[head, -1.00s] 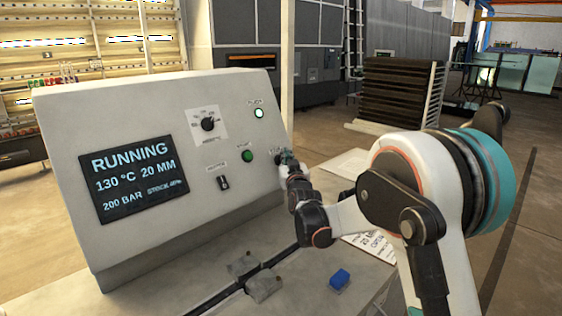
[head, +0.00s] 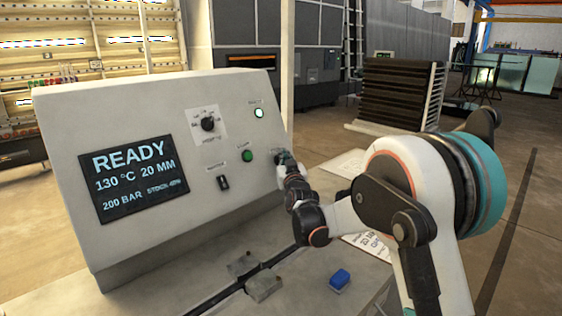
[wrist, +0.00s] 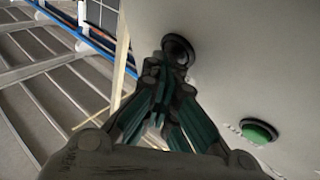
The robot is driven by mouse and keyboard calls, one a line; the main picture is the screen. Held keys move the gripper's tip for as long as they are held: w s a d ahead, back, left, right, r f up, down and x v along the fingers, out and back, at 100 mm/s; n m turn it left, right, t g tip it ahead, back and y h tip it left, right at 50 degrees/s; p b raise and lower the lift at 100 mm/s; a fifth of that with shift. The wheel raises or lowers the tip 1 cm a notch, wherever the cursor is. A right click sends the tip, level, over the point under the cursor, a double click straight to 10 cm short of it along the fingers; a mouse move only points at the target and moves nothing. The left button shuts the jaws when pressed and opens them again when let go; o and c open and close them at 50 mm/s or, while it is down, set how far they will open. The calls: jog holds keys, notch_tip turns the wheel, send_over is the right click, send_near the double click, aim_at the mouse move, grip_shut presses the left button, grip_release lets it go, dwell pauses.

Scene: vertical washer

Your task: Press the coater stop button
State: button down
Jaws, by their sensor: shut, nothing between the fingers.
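The control console (head: 110,120) stands at the left with a dark screen (head: 133,179) reading READY. My gripper (head: 284,160) is shut and empty at the right end of the console's sloped face, by the stop button. In the head view the gripper covers that button. In the wrist view a round black-ringed button (wrist: 179,47) sits right beyond the fingertips of my gripper (wrist: 172,75). The fingertips reach its lower edge; whether they touch it I cannot tell. The green start button (head: 247,156) is to the left of the gripper and shows in the wrist view (wrist: 259,130).
The face also carries a rotary knob (head: 208,124), a black switch (head: 223,182) and a lit white lamp (head: 259,113). A blue block (head: 340,279) and grey clamps (head: 263,286) lie on the bench below. A stack of dark panels (head: 400,92) stands behind.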

jog(key=shift+s+d+r, duration=0.35)
jog(key=shift+s+d, duration=0.25)
dwell(0.4)
jog(key=shift+s+d+r+p, duration=0.35)
jog(key=shift+s+d+r, duration=0.25)
jog(key=shift+s+d, duration=0.2)
jog(key=shift+s+d+r+p, duration=0.35)
jog(key=shift+s+d+r, duration=0.2)
jog(key=shift+s+d, duration=0.25)
